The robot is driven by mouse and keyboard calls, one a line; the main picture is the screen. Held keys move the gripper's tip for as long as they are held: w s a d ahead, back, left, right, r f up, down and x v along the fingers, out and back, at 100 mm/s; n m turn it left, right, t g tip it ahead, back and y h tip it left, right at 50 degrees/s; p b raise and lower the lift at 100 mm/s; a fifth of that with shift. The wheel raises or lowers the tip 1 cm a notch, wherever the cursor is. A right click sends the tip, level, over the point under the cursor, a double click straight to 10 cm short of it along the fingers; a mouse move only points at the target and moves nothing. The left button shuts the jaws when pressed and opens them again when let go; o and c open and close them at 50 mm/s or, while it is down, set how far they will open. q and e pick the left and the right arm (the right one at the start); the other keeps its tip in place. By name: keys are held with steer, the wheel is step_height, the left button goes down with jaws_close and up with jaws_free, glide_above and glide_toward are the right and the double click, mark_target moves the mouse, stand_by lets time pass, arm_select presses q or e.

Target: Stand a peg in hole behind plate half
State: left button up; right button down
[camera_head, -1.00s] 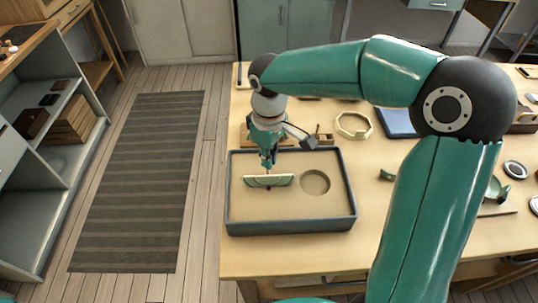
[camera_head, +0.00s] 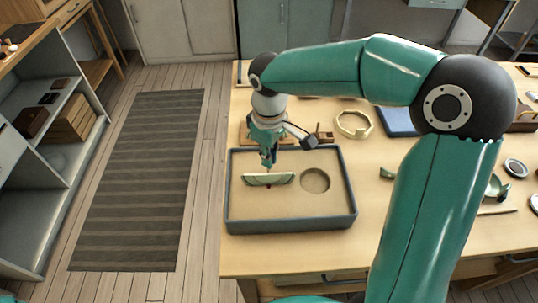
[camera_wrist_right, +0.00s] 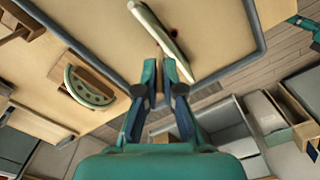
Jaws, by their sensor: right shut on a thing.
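A pale green plate half (camera_head: 268,181) stands on edge in the sand of a dark-rimmed tray (camera_head: 290,226). In the right wrist view the plate half (camera_wrist_right: 155,27) is a long narrow strip, with a small dark red spot (camera_wrist_right: 174,32) beside it. My right gripper (camera_head: 268,161) points down just behind the plate half. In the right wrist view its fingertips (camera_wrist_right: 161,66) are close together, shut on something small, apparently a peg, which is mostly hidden. I cannot tell whether the peg touches the sand. My left gripper is not in view.
A round hollow (camera_head: 315,181) lies in the sand right of the plate half. An octagonal ring (camera_head: 353,124) and a blue pad (camera_head: 398,122) lie farther back.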

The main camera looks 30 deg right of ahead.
steer(key=shift+f+b, duration=1.05)
steer(key=shift+f, duration=0.45)
stand_by(1.5)
stand_by(0.4)
steer(key=c, duration=0.7)
jaws_free()
steer(key=shift+c, duration=0.2)
steer(key=shift+r, duration=0.15)
steer(key=shift+r+p, duration=2.55)
steer(key=shift+r, duration=0.4)
steer(key=shift+f, duration=0.1)
